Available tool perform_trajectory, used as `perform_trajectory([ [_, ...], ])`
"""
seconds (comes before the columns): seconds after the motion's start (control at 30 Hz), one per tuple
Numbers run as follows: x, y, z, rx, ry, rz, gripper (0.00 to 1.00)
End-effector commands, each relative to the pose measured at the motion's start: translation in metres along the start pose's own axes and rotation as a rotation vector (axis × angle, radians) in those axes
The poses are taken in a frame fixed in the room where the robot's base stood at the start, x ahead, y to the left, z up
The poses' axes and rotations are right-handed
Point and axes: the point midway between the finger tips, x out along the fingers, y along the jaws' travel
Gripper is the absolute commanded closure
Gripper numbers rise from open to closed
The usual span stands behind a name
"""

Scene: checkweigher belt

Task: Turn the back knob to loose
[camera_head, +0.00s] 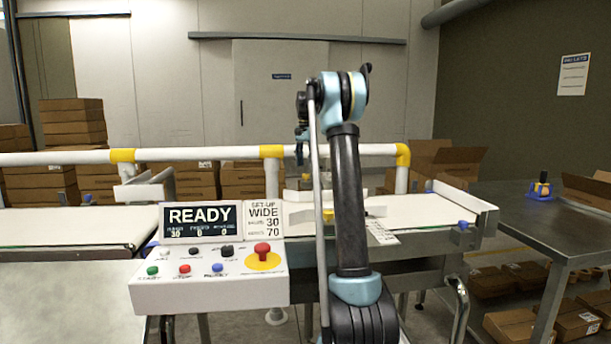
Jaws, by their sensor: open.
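The checkweigher belt (424,206) runs behind the control panel, with pale guide rails across it. A small yellow part (328,214) on the near rail shows beside my arm. Another small yellowish part (306,177) shows at the far rail; it may be the back knob, but its setting is too small to read. My gripper (300,154) is partly hidden behind my arm; its dark tip hangs above the far side of the belt, apparently holding nothing. My arm hides part of the belt and rails.
The control panel (210,290) has coloured buttons and a red emergency stop (262,250). Its display (201,220) reads READY; a card (264,217) reads SET-UP WIDE, 30 and 70. A white rail (205,154) crosses behind. A metal table (505,205) stands right.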

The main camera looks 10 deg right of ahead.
Motion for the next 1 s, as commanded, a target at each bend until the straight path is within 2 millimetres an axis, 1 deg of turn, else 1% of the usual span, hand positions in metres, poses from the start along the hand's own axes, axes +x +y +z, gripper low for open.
perform_trajectory([
  [0.03, 0.009, 0.0, 0.0, 0.0, 0.0, 0.0, 0.52],
  [0.1, 0.019, 0.0, 0.0, 0.0, 0.0, 0.0, 0.52],
  [0.3, 0.041, 0.0, 0.0, 0.0, 0.0, 0.0, 0.52],
  [0.47, 0.048, 0.0, 0.0, 0.0, 0.0, 0.0, 0.52],
  [0.73, 0.049, 0.0, 0.0, 0.0, 0.0, 0.0, 0.52],
  [0.77, 0.049, 0.0, 0.0, 0.0, 0.0, 0.0, 0.59],
  [0.8, 0.049, 0.0, 0.0, -0.001, 0.0, 0.0, 0.68],
  [0.87, 0.049, 0.0, 0.0, -0.001, 0.0, 0.0, 0.82],
  [0.9, 0.049, 0.0, 0.0, -0.001, 0.0, 0.0, 0.91],
  [0.93, 0.049, 0.0, 0.0, -0.001, 0.0, 0.0, 0.97],
  [1.0, 0.049, -0.001, 0.0, -0.001, 0.0, 0.0, 0.97],
])
